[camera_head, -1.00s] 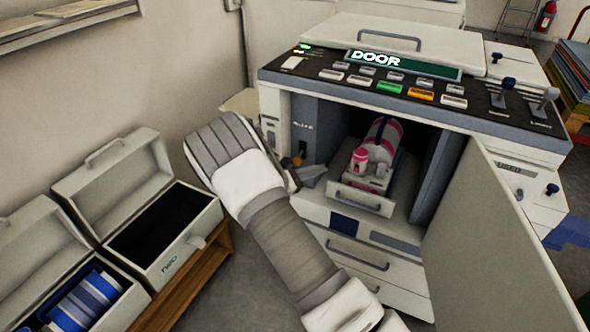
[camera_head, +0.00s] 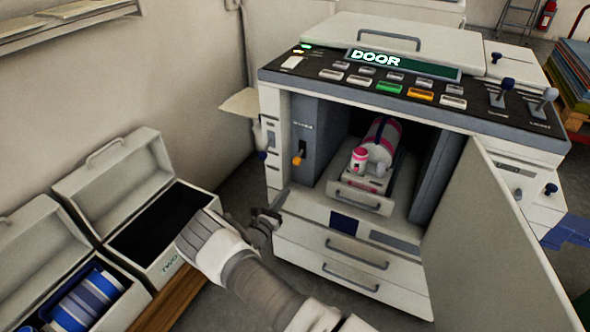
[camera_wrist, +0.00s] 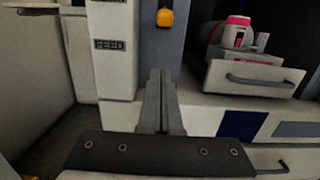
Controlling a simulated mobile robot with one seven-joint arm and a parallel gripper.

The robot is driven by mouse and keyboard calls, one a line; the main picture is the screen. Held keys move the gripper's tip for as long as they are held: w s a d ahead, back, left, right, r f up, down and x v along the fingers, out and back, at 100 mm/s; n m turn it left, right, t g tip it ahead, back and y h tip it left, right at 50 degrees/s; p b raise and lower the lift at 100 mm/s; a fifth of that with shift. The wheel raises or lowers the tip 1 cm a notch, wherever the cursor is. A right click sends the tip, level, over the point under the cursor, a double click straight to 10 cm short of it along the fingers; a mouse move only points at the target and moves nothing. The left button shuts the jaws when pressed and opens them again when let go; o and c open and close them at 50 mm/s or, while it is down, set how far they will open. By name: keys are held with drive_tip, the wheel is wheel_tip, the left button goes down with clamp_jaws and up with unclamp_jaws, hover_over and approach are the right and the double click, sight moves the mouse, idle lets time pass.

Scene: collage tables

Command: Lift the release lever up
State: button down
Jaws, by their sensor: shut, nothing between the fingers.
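The lever with an orange tip (camera_head: 298,160) sits on the grey inner panel at the left of the machine's open bay, its tip pointing down. A small label above it is too blurred to read. In the wrist view the orange tip (camera_wrist: 165,18) shows at the top edge; the rest of the lever is cut off. My gripper (camera_head: 272,216) is below and left of the lever, apart from it, in front of the machine's left edge. In the wrist view its fingers (camera_wrist: 157,78) are together and empty, pointing toward the panel under the orange tip.
The machine's door (camera_head: 490,240) stands open to the right. A pink-and-grey drum (camera_head: 382,140) sits in the bay above a pull-out tray (camera_head: 360,198). The display (camera_head: 400,63) reads DOOR.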

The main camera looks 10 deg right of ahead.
sight(302, 168)
drive_tip(key=b+x, duration=0.3)
drive_tip(key=x, duration=0.7)
drive_tip(key=shift+w+d+f+b, duration=0.1)
drive_tip(key=shift+w+d+b, duration=0.05)
drive_tip(key=shift+d+b, duration=0.15)
drive_tip(key=shift+s+a+r, duration=0.25)
drive_tip(key=shift+s+r, duration=0.05)
drive_tip(key=shift+r, duration=0.35)
drive_tip(key=shift+s+a+r, duration=0.25)
drive_tip(key=shift+r, duration=0.4)
drive_tip(key=shift+s+a+r, duration=0.25)
drive_tip(key=shift+s+r, duration=0.05)
drive_tip(key=shift+r, duration=0.35)
